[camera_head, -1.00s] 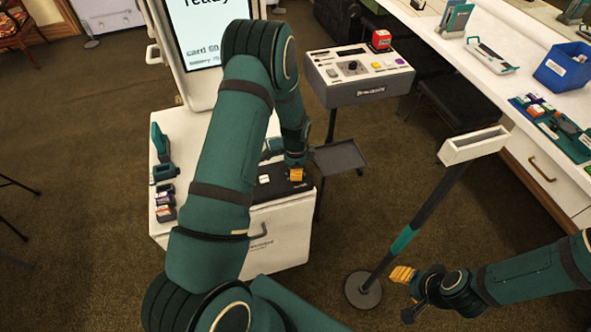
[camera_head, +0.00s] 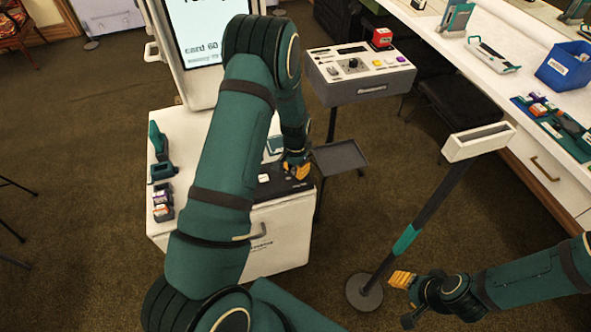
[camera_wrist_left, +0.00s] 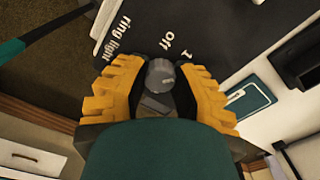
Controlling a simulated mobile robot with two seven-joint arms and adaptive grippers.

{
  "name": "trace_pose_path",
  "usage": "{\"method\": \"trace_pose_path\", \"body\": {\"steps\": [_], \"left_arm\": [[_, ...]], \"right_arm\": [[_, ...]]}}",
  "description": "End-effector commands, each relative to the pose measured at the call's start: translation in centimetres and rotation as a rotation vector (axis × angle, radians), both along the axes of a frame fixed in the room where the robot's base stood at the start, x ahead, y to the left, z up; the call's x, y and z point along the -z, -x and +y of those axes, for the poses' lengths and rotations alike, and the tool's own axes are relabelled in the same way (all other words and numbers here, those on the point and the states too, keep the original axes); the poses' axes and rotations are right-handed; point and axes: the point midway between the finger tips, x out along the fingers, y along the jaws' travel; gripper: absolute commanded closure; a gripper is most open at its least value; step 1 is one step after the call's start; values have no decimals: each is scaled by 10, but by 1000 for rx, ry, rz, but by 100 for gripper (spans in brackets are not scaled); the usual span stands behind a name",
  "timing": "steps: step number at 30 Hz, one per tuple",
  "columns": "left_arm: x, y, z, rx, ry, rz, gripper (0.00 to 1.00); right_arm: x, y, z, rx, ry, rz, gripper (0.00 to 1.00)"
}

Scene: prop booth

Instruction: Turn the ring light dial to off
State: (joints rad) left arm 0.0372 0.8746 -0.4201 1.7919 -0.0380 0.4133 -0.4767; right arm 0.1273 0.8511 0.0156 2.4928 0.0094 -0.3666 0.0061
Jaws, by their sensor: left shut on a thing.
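The ring light dial (camera_wrist_left: 160,72) is a grey round knob on a black panel (camera_wrist_left: 150,25), seen in the left wrist view. White print beside it reads "ring light", "off" and "1". My left gripper (camera_wrist_left: 160,88) has its orange fingers on both sides of the knob and is shut on it. I cannot tell which mark the knob points to. In the head view my left gripper (camera_head: 297,170) is over the right end of the white cabinet's top, and the dial is hidden there. My right gripper (camera_head: 402,279) is away at the lower right, near the stand's base; its opening is unclear.
A small dark tray (camera_head: 340,157) is just right of the left gripper. A control console (camera_head: 358,92) stands behind it. A stand with a white box head (camera_head: 478,142) rises on the right. The white cabinet (camera_head: 270,240) carries a screen (camera_head: 205,35).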

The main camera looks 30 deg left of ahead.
Motion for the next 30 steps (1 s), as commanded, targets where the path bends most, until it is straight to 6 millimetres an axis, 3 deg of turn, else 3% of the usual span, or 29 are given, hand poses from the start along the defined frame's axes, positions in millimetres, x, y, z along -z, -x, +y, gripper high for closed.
{"method": "trace_pose_path", "body": {"steps": [30], "left_arm": [[0,0,-1,-912,-1,2,100]], "right_arm": [[-1,0,0,0,0,-1,53]]}}
